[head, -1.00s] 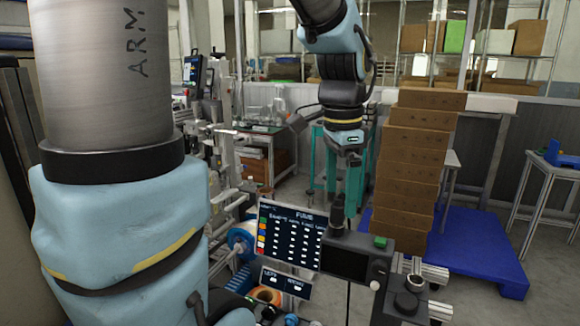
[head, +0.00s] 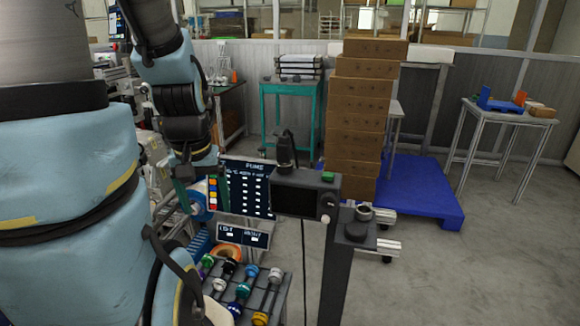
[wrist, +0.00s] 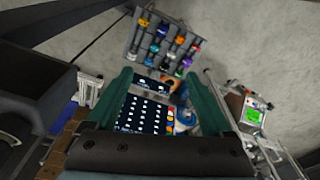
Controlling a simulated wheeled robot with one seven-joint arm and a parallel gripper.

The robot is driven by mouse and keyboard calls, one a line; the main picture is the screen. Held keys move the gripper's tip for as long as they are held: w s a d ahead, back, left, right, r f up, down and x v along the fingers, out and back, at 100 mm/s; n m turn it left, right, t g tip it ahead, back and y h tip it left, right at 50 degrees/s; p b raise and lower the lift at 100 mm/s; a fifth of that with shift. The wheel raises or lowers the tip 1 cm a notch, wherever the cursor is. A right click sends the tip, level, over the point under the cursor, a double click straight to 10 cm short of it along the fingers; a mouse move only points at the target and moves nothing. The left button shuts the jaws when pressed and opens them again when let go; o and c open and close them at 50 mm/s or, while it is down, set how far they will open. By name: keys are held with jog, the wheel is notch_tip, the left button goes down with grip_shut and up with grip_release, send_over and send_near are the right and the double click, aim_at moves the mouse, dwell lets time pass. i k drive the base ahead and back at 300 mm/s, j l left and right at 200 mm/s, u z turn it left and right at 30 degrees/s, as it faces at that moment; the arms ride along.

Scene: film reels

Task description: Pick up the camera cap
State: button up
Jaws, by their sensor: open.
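A small round black cap-like piece (head: 357,231) lies on the flat top of a dark post, right of the boxy black camera (head: 304,193). I take it for the camera cap, but it is too small to be sure. My gripper (head: 186,182) hangs left of the camera, apart from the cap, in front of the dark display panel. In the wrist view my gripper (wrist: 158,76) shows two teal fingers spread wide with nothing held between them. The cap cannot be made out in the wrist view.
A dark rack (head: 245,290) of several coloured reels stands below the display panel (head: 247,186). A metal ring-like part (head: 365,211) sits close behind the cap. Stacked brown boxes (head: 362,120) and a blue pallet (head: 425,190) stand behind. Floor to the right is open.

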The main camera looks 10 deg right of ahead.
aim_at(355, 231)
jog(key=l+u, duration=0.1)
jog(key=u, duration=1.05)
jog(key=k+l+u, duration=0.2)
jog(key=k+u, duration=0.2)
jog(key=k+l+u, duration=0.1)
jog(key=k+u, duration=0.9)
jog(key=u, duration=0.15)
jog(key=k+j, duration=0.3)
jog(key=k, duration=0.25)
jog(key=k+j+u, duration=0.1)
jog(key=k+j, duration=0.2)
jog(key=k, duration=0.25)
jog(key=k+j+u, duration=0.1)
jog(key=k+j, duration=0.25)
jog(key=k, duration=0.2)
